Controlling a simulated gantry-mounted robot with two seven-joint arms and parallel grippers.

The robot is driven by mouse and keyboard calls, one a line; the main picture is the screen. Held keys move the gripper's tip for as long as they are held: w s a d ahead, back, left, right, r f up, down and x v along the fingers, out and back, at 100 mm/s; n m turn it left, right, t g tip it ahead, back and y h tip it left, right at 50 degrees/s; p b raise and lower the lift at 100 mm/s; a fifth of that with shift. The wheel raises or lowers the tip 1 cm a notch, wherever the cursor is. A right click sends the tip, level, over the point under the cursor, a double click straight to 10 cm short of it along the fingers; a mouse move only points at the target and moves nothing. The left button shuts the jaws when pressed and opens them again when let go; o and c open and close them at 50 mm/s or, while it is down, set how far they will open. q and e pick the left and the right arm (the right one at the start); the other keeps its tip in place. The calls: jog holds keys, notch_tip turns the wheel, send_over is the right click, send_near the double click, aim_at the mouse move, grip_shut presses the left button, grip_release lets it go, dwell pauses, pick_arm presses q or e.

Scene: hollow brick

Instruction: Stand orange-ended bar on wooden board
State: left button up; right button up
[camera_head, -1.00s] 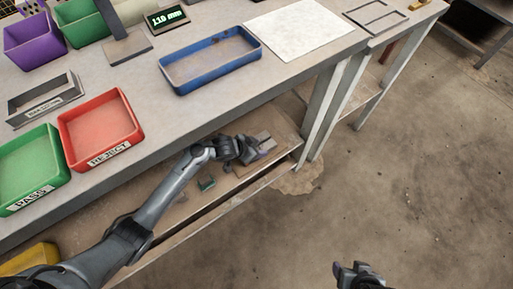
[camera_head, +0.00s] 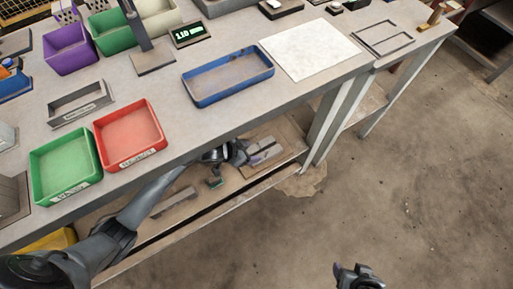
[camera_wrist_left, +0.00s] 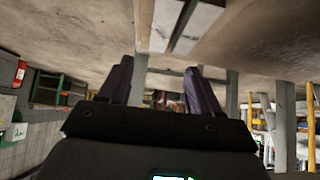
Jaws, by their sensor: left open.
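Several grey bars (camera_head: 264,151) lie on a brownish board (camera_head: 247,171) on the lower shelf, under the bench top. I cannot make out an orange end on any of them. Another grey bar (camera_head: 173,203) lies on the shelf further left. My left gripper (camera_head: 243,155) is under the bench edge, just left of the bars on the board. In the left wrist view its two fingers (camera_wrist_left: 158,82) are apart with nothing between them, and grey bar-like shapes (camera_wrist_left: 185,25) show beyond the tips. My right gripper (camera_head: 358,272) hangs over the floor, its jaws unclear.
The bench top is close above my left arm. On it stand a green tray (camera_head: 66,165), a red tray (camera_head: 130,136), a blue tray (camera_head: 228,78) and a white sheet (camera_head: 313,50). A small green-ended block (camera_head: 214,182) lies on the shelf. A bench leg (camera_head: 325,125) stands right of the board.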

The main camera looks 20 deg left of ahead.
pick_arm(q)
jog(key=s+a+r+n+g+y, duration=0.1)
jog(key=s+r, duration=0.3)
jog(key=s, duration=0.8)
jog(key=s+a+r+n+g+y, duration=0.1)
jog(key=s+r, duration=0.4)
jog(key=s, duration=0.7)
jog(key=n+g+y+p, duration=0.1)
jog(key=n+y, duration=0.1)
jog(key=shift+n, duration=0.4)
pick_arm(e)
jog(key=shift+r, duration=0.75)
pick_arm(q)
jog(key=shift+s, duration=0.15)
